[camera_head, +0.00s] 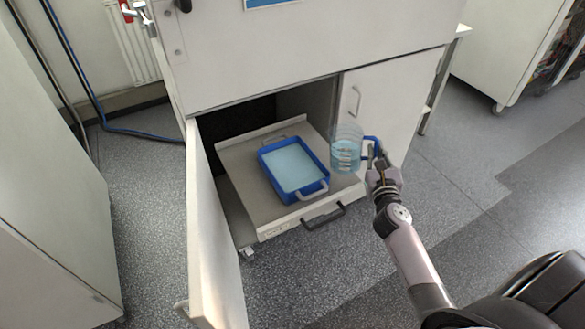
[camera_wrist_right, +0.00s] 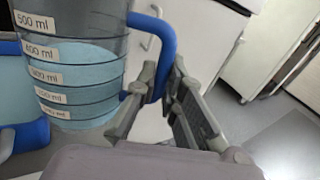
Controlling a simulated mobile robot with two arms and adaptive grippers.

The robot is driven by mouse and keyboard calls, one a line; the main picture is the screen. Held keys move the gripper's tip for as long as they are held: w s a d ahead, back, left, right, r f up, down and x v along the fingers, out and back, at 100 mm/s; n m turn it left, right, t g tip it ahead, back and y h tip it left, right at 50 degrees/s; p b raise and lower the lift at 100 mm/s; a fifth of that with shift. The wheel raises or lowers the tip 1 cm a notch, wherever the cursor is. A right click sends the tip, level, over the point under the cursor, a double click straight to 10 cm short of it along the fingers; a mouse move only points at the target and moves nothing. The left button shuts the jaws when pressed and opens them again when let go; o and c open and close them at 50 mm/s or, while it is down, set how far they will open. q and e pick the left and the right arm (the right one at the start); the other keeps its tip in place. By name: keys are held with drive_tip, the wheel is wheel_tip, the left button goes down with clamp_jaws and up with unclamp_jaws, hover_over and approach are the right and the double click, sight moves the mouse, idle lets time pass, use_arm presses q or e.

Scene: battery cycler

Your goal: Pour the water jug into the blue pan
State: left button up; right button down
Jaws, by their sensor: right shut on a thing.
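The clear jug (camera_head: 346,150) with a blue handle (camera_head: 371,147) holds light-blue water. It is roughly upright, to the right of the blue pan. In the wrist view, the jug (camera_wrist_right: 75,75) shows measuring labels, with the water near the 400 ml mark. My right gripper (camera_head: 376,165) is shut on the handle (camera_wrist_right: 155,45). The blue pan (camera_head: 283,195) sits on a pulled-out shelf, with a flat light-blue surface inside. Part of the pan's blue rim (camera_wrist_right: 28,134) shows at the left of the wrist view. My left gripper is not in view.
The pale shelf (camera_head: 240,185) extends from the cabinet, with a dark handle (camera_head: 323,217) at its front. An open cabinet door (camera_head: 215,245) stands on the left. A closed door (camera_head: 390,95) is behind the jug. Open floor lies to the right.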

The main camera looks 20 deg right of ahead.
drive_tip(key=shift+s+d+f+m+b, duration=0.1)
drive_tip(key=shift+d+f+m+b, duration=0.1)
drive_tip(key=shift+f+m+b, duration=0.4)
wheel_tip(320, 180, up, 6)
drive_tip(key=p, duration=0.7)
drive_tip(key=shift+r, duration=0.2)
drive_tip(key=shift+f, duration=0.15)
drive_tip(key=s+a+r+n+y, duration=0.1)
drive_tip(key=s+a+r+y, duration=0.1)
drive_tip(key=s+a, duration=0.3)
drive_tip(key=s+a+r+n+t+y, duration=0.1)
drive_tip(key=s+a, duration=0.4)
drive_tip(key=a, duration=0.8)
drive_tip(key=s+a+r+n+t+y, duration=0.1)
drive_tip(key=s+a+r+n+y, duration=0.2)
drive_tip(key=a, duration=0.6)
drive_tip(key=shift+s+a+r+y, duration=0.15)
drive_tip(key=shift+s+r+y, duration=0.65)
drive_tip(key=shift+s, duration=0.45)
drive_tip(key=shift+f, duration=0.1)
